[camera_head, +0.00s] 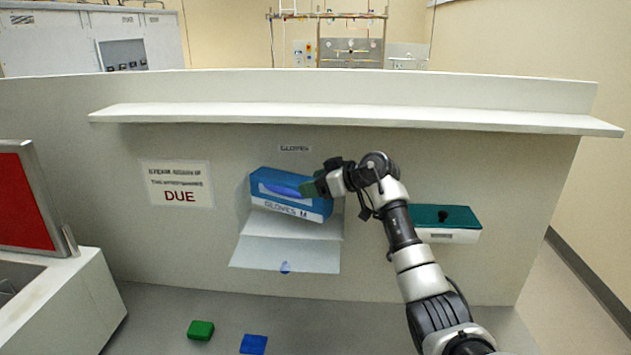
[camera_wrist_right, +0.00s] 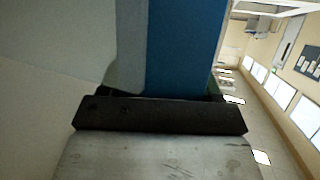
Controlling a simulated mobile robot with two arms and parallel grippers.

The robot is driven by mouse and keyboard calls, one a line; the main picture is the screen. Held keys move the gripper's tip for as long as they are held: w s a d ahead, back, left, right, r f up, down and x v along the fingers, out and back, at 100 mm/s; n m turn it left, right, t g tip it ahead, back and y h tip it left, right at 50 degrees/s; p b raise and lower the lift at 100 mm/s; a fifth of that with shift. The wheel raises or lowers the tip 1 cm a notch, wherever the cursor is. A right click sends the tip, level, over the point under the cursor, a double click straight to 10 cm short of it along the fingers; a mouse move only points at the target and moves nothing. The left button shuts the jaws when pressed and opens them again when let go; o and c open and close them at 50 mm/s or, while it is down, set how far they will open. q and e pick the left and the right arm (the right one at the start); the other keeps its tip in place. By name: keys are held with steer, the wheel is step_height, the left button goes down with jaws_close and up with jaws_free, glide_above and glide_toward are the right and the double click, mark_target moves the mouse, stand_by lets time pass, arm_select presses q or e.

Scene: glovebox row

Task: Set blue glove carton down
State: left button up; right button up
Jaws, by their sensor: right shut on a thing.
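The blue glove carton (camera_head: 285,204), marked "GLOVES M", is at the wall below the long shelf, tilted down to the right. My right gripper (camera_head: 316,186) is at its right end and shut on it. In the right wrist view the carton (camera_wrist_right: 185,45) fills the upper middle, right at the gripper (camera_wrist_right: 160,105). A pale holder (camera_head: 290,250) with a sloped front is just below the carton. Whether the carton touches it I cannot tell. My left gripper is not in view.
A teal-lidded white box (camera_head: 447,222) is on the wall to the right, close to my right arm. The white shelf (camera_head: 350,117) runs above. A green block (camera_head: 201,330) and a blue block (camera_head: 254,344) lie below. A red panel (camera_head: 20,203) stands at left.

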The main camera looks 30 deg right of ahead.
steer(key=shift+f+p, duration=0.3)
steer(key=shift+f, duration=0.2)
steer(key=o, duration=1.2)
steer(key=shift+f, duration=0.1)
steer(key=shift+r+b, duration=0.3)
steer(key=b+v, duration=0.3)
steer(key=v, duration=0.9)
steer(key=shift+r+b, duration=0.3)
steer(key=shift+r, duration=0.05)
